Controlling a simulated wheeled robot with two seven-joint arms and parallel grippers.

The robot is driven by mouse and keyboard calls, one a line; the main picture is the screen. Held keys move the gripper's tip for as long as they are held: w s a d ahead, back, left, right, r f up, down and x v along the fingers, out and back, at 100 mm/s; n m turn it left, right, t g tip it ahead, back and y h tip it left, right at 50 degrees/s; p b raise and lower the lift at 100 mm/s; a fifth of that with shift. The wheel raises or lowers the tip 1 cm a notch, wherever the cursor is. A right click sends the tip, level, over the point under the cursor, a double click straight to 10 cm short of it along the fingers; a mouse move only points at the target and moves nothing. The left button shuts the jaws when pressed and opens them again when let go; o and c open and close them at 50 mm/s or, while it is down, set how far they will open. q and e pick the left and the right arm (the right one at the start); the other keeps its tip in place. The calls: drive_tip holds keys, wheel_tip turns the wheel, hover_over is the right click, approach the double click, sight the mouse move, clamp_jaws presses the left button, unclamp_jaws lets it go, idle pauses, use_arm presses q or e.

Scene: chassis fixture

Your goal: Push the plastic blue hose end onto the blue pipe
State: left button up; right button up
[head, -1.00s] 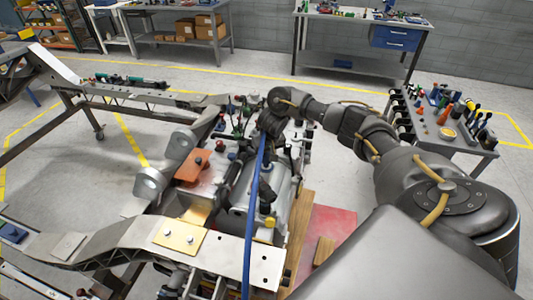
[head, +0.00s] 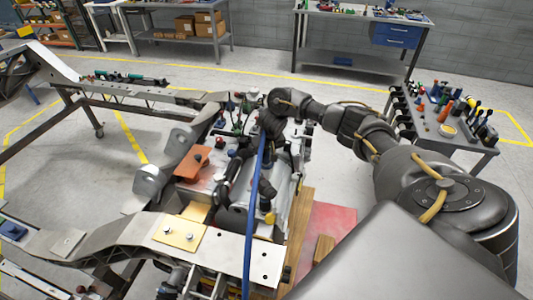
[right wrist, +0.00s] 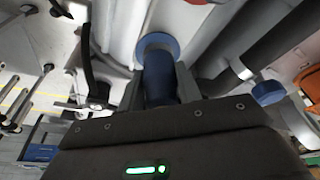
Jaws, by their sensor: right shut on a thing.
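The blue hose (head: 254,215) runs from the bottom of the head view up to my right gripper (head: 270,130), which is over the machinery in the chassis. In the right wrist view my right gripper (right wrist: 160,108) is shut on the hose. The dark blue hose end (right wrist: 160,78) sticks out beyond it. The lighter blue ring of the blue pipe (right wrist: 158,43) shows right at the far end of the hose end, roughly in line with it. I cannot tell whether they touch or overlap. My left gripper is not in view.
The metal chassis frame (head: 130,236) surrounds the machinery, with an orange box (head: 192,163) on its left. A second blue cap (right wrist: 268,92) lies right of the hose in the right wrist view. A tool table (head: 475,150) stands at the right.

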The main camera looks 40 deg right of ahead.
drive_tip(key=shift+s+f, duration=0.15)
drive_tip(key=shift+f, duration=0.3)
drive_tip(key=o, duration=1.3)
drive_tip(key=shift+r, duration=0.1)
wheel_tip(320, 180, up, 6)
drive_tip(key=p, duration=0.7)
